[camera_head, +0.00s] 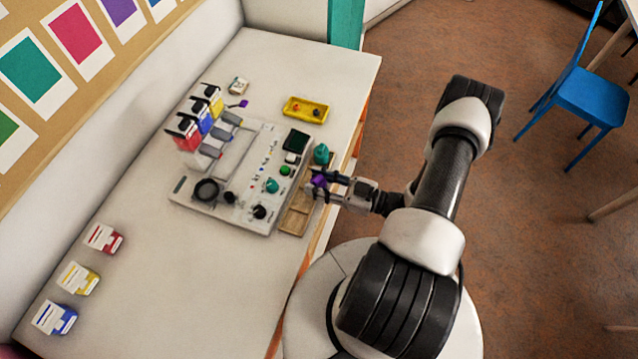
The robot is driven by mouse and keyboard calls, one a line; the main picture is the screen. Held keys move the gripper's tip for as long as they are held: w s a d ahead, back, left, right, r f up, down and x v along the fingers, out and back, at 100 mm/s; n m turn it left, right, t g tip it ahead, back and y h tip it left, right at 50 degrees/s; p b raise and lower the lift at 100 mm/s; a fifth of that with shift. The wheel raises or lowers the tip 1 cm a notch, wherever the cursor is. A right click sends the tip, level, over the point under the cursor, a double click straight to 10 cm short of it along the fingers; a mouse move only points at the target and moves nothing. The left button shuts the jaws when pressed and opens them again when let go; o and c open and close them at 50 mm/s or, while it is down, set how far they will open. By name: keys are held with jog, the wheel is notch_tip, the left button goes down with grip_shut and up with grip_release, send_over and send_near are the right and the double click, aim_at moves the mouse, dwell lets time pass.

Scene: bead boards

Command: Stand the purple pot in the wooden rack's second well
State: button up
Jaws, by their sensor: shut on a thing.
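The small purple pot (319,181) is between the fingers of my gripper (316,180), which is shut on it. My gripper reaches in from the right and is above or beside the wooden rack (293,221). The rack is a narrow tan tray along the right side of the white board. Its near part shows empty, and its middle is partly hidden by my gripper. A teal pot (321,153) stands at the rack's far end. I cannot tell the pot's height above the rack or which well it is over.
The white board (235,217) carries knobs, buttons and red, blue and yellow dispensers (198,119) at its back left. A yellow tray (305,109) lies beyond it. Several small cartons (78,278) stand at the near left. The table (150,260) is clear between them.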

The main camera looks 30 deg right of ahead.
jog(key=o, duration=0.7)
jog(key=shift+f, duration=0.2)
jog(key=shift+c, duration=0.2)
jog(key=o, duration=0.4)
jog(key=shift+r, duration=0.1)
